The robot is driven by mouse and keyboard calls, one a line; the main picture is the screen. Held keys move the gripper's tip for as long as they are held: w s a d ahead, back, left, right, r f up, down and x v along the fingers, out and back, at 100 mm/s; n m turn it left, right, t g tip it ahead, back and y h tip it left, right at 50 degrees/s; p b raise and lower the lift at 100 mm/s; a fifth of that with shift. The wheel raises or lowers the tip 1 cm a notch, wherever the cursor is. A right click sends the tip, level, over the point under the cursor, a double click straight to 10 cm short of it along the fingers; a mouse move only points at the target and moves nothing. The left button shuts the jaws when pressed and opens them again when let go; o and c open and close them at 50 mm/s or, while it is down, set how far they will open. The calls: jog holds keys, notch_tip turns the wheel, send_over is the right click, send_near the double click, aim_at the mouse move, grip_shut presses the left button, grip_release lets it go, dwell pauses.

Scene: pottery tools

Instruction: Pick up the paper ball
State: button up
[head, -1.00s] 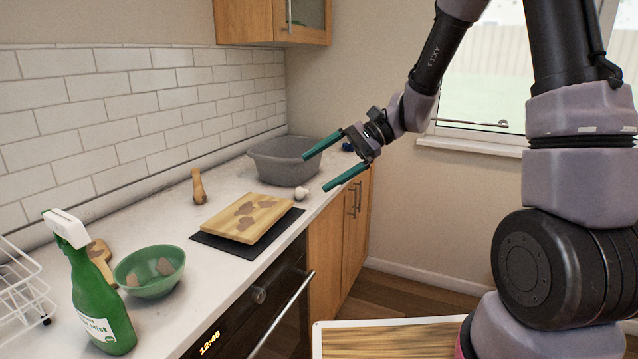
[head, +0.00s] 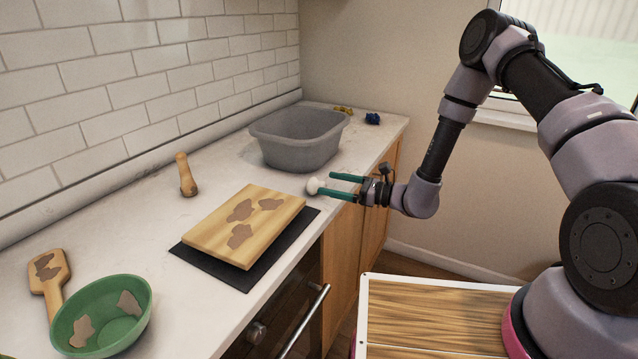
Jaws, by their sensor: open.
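The paper ball (head: 314,186) is a small white crumpled ball on the counter, in front of the grey tub and right of the wooden board. My gripper (head: 324,187) reaches in from the right, low over the counter's front edge. Its two teal fingers are open and point left at the ball, one on the far side and one on the near side. The ball shows at the fingertips. I cannot tell whether either finger touches it.
A grey tub (head: 300,155) stands just behind the ball. A wooden board (head: 275,212) with brown patches lies on a black hob (head: 228,268).

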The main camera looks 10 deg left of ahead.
aim_at(310, 179)
jog(key=x, duration=0.8)
jog(key=shift+a, duration=0.15)
jog(key=c, duration=1.4)
